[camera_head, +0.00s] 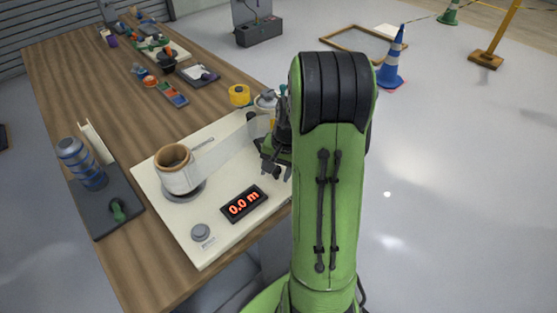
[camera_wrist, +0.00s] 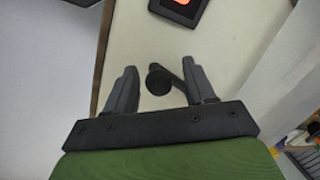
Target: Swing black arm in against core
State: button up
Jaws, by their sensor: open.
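The brown cardboard core (camera_head: 174,158) stands on the left of the cream board, with whitish film wound around its lower part. A strip of film runs from it to the right towards my gripper (camera_head: 270,158). In the wrist view my gripper (camera_wrist: 159,72) is open. The round dark end of the black arm (camera_wrist: 158,79) shows between its two fingers, with clear gaps on both sides. The arm's bar runs back beside the right finger and is partly hidden. In the head view my green arm hides the right part of the board.
A display reading 0.0 m (camera_head: 244,204) and a grey knob (camera_head: 201,232) sit on the board's front. A dark mat (camera_head: 115,222) holds a blue striped roll (camera_head: 82,165) and a green-handled tool. A yellow tape roll (camera_head: 239,95) stands behind the board.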

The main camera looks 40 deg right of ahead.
notch_tip(320, 180, up, 15)
jog(key=s+d+p, duration=0.1)
jog(key=s+p, duration=0.1)
jog(key=p, duration=0.3)
jog(key=shift+s+d, duration=0.2)
jog(key=shift+d, duration=0.15)
jog(key=s+a+r+n+t+h+p, duration=0.1)
jog(key=s+a+r+n, duration=0.1)
jog(key=a+r+n, duration=0.3)
jog(key=s+a+r, duration=0.1)
jog(key=a+r, duration=0.2)
jog(key=a, duration=0.5)
jog(key=s+a+r+n+t+p, duration=0.1)
jog(key=s+a+n+t, duration=0.1)
jog(key=s+a+n, duration=0.4)
jog(key=s+a, duration=0.1)
jog(key=s, duration=0.3)
jog(key=shift+a+t, duration=0.2)
jog(key=shift+t, duration=0.2)
jog(key=shift+w, duration=0.1)
